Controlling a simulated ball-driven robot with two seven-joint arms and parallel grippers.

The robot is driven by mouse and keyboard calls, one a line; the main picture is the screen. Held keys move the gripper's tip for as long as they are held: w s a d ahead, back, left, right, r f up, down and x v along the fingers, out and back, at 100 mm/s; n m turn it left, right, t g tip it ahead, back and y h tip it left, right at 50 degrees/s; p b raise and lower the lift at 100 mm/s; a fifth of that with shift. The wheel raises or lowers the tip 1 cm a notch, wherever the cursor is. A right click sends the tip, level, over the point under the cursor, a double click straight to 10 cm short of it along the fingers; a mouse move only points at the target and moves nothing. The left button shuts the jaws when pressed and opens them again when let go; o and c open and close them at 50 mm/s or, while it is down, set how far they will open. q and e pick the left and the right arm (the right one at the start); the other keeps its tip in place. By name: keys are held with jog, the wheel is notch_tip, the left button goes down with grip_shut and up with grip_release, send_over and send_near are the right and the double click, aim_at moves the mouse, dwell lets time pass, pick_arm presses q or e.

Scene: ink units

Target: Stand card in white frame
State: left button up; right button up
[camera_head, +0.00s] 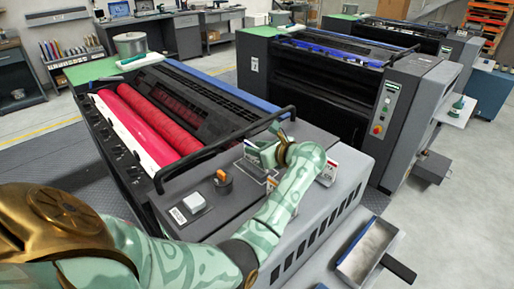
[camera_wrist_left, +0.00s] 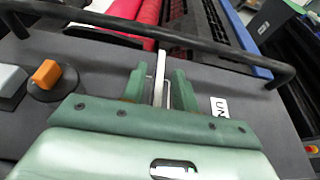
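My left gripper (camera_head: 268,152) is low over the grey top of the near press. In the left wrist view its two green fingers (camera_wrist_left: 160,78) are apart. A thin pale card (camera_wrist_left: 159,76) shows edge-on between them, apparently upright, with a narrow gap visible on each side. In the head view the hand partly hides the card. Thin white lines of the frame (camera_head: 241,167) show on the press top beside the hand; the rest is covered. Whether the card's lower edge touches the surface cannot be told. My right gripper is not in view.
An orange knob (camera_head: 222,178) and a pale square button (camera_head: 194,202) sit left of the hand. A black rail (camera_head: 225,143) crosses behind it, before the red rollers (camera_head: 150,120). A small white and red item (camera_head: 328,172) is at the right edge.

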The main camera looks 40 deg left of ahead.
pick_arm(q)
jog(key=w+p+v, duration=0.1)
jog(key=p+v, duration=0.1)
jog(key=v, duration=0.9)
jog(key=shift+s+d+r+p, duration=0.2)
jog(key=shift+s+d+p, duration=0.2)
jog(key=shift+s, duration=0.1)
jog(key=shift+f, duration=0.1)
